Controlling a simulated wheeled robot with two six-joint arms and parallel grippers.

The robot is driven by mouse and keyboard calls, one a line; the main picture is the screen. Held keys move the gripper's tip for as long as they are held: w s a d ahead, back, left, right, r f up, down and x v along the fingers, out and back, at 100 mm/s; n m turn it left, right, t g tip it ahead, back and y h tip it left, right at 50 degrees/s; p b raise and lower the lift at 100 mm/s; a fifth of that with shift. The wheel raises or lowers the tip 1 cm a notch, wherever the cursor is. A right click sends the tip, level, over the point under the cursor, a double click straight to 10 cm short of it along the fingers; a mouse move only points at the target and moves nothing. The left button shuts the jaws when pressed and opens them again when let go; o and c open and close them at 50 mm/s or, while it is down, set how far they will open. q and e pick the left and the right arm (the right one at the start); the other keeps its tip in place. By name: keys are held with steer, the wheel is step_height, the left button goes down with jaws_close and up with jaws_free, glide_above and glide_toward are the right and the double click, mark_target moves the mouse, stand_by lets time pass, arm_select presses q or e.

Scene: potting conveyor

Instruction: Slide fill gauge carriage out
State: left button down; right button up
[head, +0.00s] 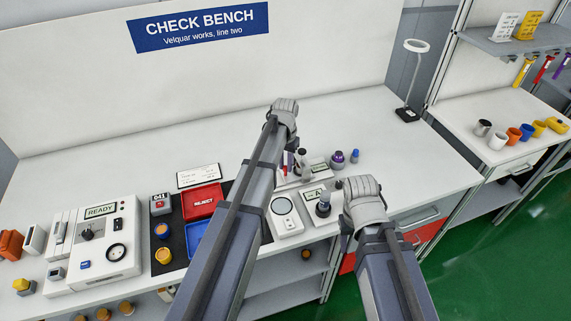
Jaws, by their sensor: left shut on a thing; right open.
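My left gripper (284,108) is over the rear of the white bench, turned away from the camera. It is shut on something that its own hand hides. My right gripper (362,190) is open, low over the bench, just right of a small grey device with a display and a dark knob (323,206). Behind that device, a cluster of small instruments with a red upright piece and a grey post (303,164) is partly covered by my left arm. I cannot tell for sure which part is the fill gauge carriage.
A white scale-like unit with a round plate (284,207) stands beside my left arm. A red REJECT tray (202,201), a READY panel (100,211) and purple (338,160) and blue bottles stand on the bench. The bench's right rear is clear up to a ring lamp (407,113).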

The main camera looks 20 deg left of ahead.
stand_by(0.9)
arm_select(q)
steer(key=s+a, duration=0.3)
steer(key=a, duration=0.2)
steer(key=s+a, duration=0.2)
steer(key=a, duration=0.1)
steer(key=shift+s+a, duration=0.1)
steer(key=shift+s, duration=0.2)
steer(key=c, duration=0.7)
jaws_free()
steer(key=shift+a, duration=0.1)
steer(key=shift+r, duration=0.1)
step_height(320, 180, up, 8)
steer(key=p, duration=0.7)
steer(key=shift+f+p, duration=0.2)
steer(key=shift+p, duration=0.2)
